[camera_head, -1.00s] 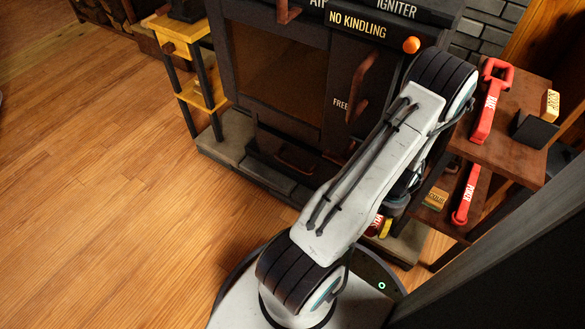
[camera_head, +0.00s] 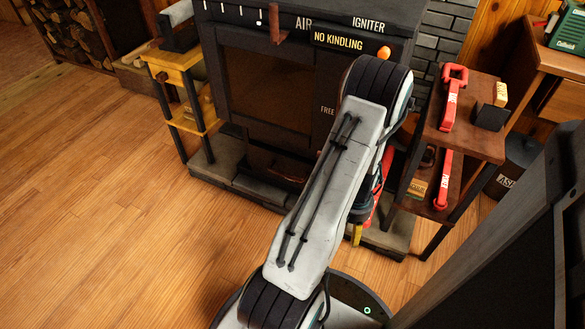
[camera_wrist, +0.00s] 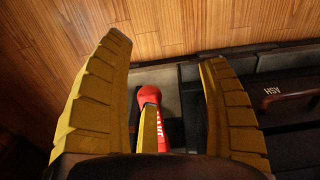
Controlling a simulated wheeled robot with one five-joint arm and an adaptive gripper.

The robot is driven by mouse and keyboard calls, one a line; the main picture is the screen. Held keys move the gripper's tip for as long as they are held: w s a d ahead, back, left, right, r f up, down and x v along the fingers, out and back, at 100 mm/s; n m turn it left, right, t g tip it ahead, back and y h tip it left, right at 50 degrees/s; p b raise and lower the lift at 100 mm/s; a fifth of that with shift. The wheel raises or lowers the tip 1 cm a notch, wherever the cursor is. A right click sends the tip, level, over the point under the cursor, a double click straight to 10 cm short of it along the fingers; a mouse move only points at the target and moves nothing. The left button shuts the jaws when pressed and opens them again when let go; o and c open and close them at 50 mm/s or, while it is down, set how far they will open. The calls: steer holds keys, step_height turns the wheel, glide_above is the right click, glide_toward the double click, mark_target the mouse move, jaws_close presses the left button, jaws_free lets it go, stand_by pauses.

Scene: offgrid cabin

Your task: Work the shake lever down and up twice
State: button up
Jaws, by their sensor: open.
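My gripper (camera_wrist: 165,53) is open, with one yellow finger on each side of this bar and visible gaps between. Its lower part is hidden by the gripper body. In the head view my arm covers most of this area; a yellow fingertip of my gripper (camera_head: 357,235) shows low beside the stove (camera_head: 265,85). A red piece shows just right of my arm there.
A side shelf (camera_head: 480,141) at right holds a red-handled rake (camera_head: 453,97) and, lower, a red poker (camera_head: 444,180). The ash drawer handle (camera_wrist: 290,96) is right of my gripper. A yellow stand (camera_head: 172,58) is left of the stove. The wooden floor at left is clear.

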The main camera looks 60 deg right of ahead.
steer(key=w+a+r+n+p, duration=0.2)
steer(key=w+r+p, duration=0.2)
steer(key=w+r, duration=0.3)
steer(key=w+a+r+n+p, duration=0.2)
steer(key=w+r+p, duration=0.3)
steer(key=r, duration=0.9)
steer(key=shift+w+a+r+h, duration=0.15)
steer(key=shift+w+r+h, duration=0.2)
steer(key=shift+w, duration=0.9)
steer(key=shift+t, duration=0.3)
